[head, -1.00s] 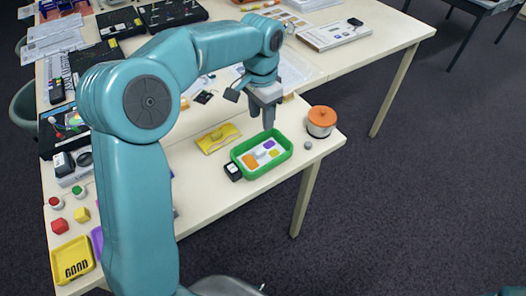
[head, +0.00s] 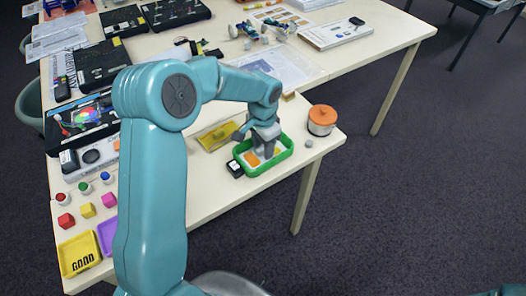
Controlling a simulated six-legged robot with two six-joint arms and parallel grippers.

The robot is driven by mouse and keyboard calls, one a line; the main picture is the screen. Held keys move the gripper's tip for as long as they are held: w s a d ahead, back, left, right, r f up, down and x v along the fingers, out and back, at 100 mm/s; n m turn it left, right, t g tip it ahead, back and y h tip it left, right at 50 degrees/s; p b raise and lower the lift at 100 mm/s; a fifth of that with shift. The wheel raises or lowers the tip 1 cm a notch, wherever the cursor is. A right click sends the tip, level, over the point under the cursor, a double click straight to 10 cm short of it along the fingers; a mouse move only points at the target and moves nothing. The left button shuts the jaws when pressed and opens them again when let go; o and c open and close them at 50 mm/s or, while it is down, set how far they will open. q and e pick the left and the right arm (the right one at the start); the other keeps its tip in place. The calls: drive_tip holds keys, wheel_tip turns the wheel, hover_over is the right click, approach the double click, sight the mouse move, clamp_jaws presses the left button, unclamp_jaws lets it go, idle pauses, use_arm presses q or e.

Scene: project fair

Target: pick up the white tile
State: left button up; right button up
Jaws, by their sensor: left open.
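The green tray (head: 284,158) stands near the front edge of the table, with coloured tiles inside. An orange tile (head: 252,159) shows at its left. My right gripper is not in view.
A white pot with an orange lid (head: 321,120) stands right of the tray, with a small grey knob-like object (head: 309,144) near it.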

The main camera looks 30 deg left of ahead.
use_arm(q)
drive_tip(key=shift+c, duration=0.6)
clamp_jaws()
drive_tip(key=shift+r, duration=0.1)
